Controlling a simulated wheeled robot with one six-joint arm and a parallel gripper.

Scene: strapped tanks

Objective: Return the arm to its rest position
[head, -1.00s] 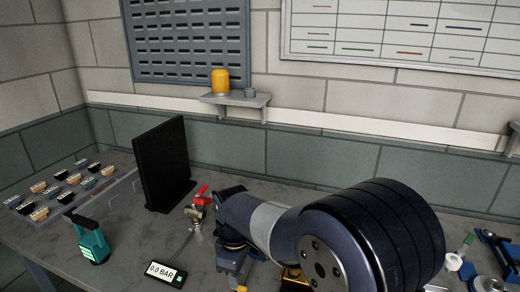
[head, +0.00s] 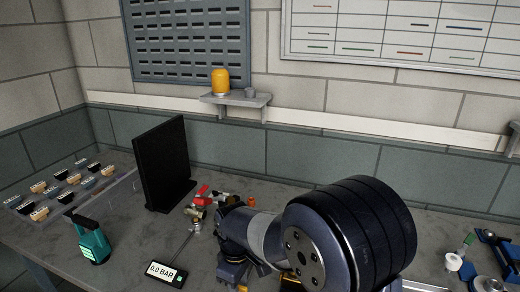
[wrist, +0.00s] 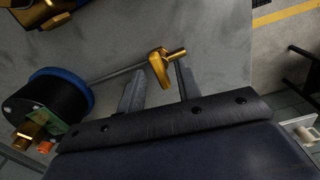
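In the wrist view my gripper (wrist: 160,72) has its two grey fingers apart. A brass elbow fitting (wrist: 158,68) shows between and just beyond the fingertips; I see no finger closed on it. In the head view my arm covers the front middle of the bench, and the fingertips cannot be made out there.
A black cylinder with a blue rim (wrist: 60,95) lies close left of the fingers. On the bench (head: 130,240) stand a black panel (head: 165,165), a red-handled valve (head: 201,198), a pressure display (head: 166,273), a teal tool (head: 92,243) and a parts tray (head: 75,190).

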